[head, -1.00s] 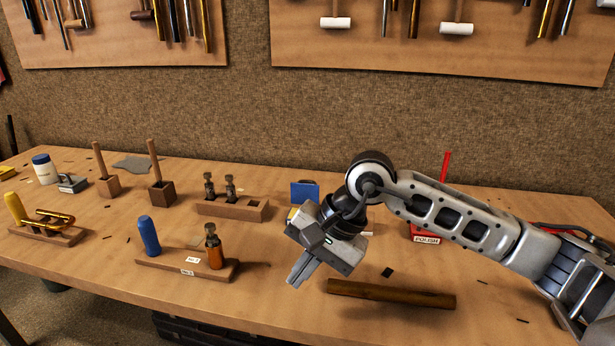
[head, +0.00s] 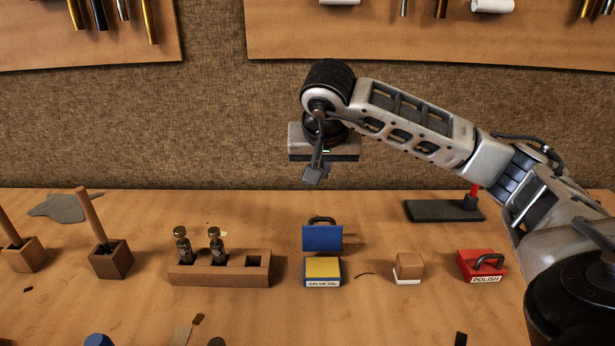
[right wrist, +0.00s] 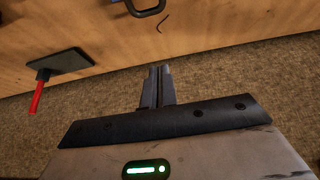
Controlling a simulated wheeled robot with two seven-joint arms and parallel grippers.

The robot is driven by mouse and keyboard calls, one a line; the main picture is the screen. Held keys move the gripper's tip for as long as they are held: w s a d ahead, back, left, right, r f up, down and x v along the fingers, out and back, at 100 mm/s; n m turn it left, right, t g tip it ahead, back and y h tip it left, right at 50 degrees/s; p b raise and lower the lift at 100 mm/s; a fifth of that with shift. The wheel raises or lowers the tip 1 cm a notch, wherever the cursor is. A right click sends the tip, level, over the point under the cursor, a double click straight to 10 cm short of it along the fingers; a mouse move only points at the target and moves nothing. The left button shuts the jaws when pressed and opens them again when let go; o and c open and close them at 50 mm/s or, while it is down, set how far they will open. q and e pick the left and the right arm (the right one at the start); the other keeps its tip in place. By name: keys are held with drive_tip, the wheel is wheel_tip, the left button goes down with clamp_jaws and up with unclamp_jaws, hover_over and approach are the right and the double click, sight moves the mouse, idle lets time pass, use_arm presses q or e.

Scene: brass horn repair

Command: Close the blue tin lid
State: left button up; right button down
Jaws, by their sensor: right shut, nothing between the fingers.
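The blue tin (head: 323,283), labelled VALVE OIL with yellow inside, stands open on the bench. Its blue lid (head: 322,239) stands upright at the tin's back edge and has a dark loop handle (head: 323,220). My right gripper (head: 315,175) is in the air above and behind the lid, apart from it, pointing down. In the right wrist view its fingers (right wrist: 156,70) are together and empty. That view also shows a dark loop handle (right wrist: 148,8) at the top edge, ahead of the fingers. My left gripper is not in view.
A wooden block (head: 407,267) and a red POLISH tin (head: 480,266) stand right of the blue tin. A wooden rack (head: 220,270) with bottles is on the left. A dark plate (head: 440,210) with a red handle lies behind right.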

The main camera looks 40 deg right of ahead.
sight(322, 232)
wheel_tip(322, 232, down, 8)
drive_tip(key=shift+f, duration=0.25)
drive_tip(key=shift+s+d, duration=0.1)
idle(0.5)
